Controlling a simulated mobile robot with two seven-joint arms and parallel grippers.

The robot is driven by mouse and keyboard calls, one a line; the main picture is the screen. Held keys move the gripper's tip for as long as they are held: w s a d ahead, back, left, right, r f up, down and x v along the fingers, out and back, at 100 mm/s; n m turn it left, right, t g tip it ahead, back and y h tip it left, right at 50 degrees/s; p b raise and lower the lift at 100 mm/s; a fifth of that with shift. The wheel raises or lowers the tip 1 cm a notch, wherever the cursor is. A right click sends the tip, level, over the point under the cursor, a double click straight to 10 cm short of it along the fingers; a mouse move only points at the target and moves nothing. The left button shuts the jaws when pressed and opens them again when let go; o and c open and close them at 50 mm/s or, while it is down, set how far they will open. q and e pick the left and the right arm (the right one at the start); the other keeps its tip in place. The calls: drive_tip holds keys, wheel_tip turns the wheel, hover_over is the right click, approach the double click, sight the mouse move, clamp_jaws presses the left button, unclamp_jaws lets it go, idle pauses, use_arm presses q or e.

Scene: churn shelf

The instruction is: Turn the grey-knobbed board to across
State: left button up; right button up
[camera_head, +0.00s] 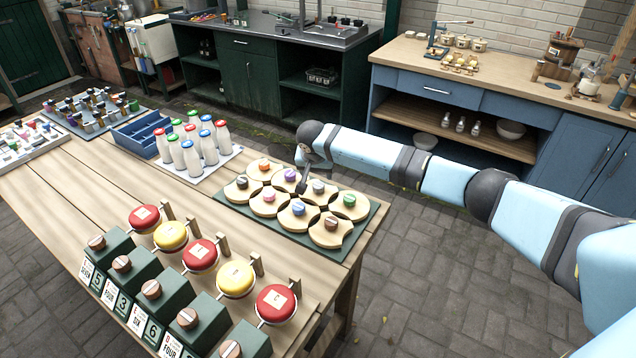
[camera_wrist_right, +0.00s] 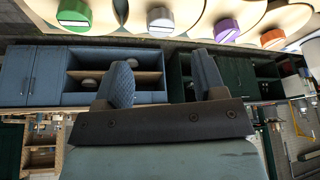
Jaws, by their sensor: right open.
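The grey-knobbed board is a round, notched wooden disc (camera_head: 327,196) with a grey knob (camera_head: 318,187), in the back row of the green base. In the right wrist view the grey knob (camera_wrist_right: 160,20) is at the top, between the green and purple knobs. I cannot tell for sure which way this board is turned. My right gripper (camera_head: 301,183) reaches down from behind, near the purple and grey knobs; its fingers are partly hard to make out. In the right wrist view the gripper (camera_wrist_right: 164,80) is open, with nothing between its fingers. My left gripper is not in view.
Neighbouring boards carry purple (camera_head: 290,175), green (camera_head: 349,200), blue (camera_head: 298,208) and orange (camera_head: 264,165) knobs, close together on the green base (camera_head: 228,206). Bottles (camera_head: 192,158) stand to the left. Red and yellow round-topped pieces (camera_head: 236,279) line the front of the table.

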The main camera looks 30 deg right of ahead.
sight(318, 185)
drive_tip(key=x, duration=0.8)
drive_tip(key=shift+w+f, duration=0.15)
drive_tip(key=shift+w, duration=0.05)
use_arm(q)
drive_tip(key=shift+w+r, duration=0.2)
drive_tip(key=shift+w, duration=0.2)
use_arm(e)
drive_tip(key=shift+c, duration=0.2)
drive_tip(key=c, duration=0.9)
drive_tip(key=shift+o, duration=0.2)
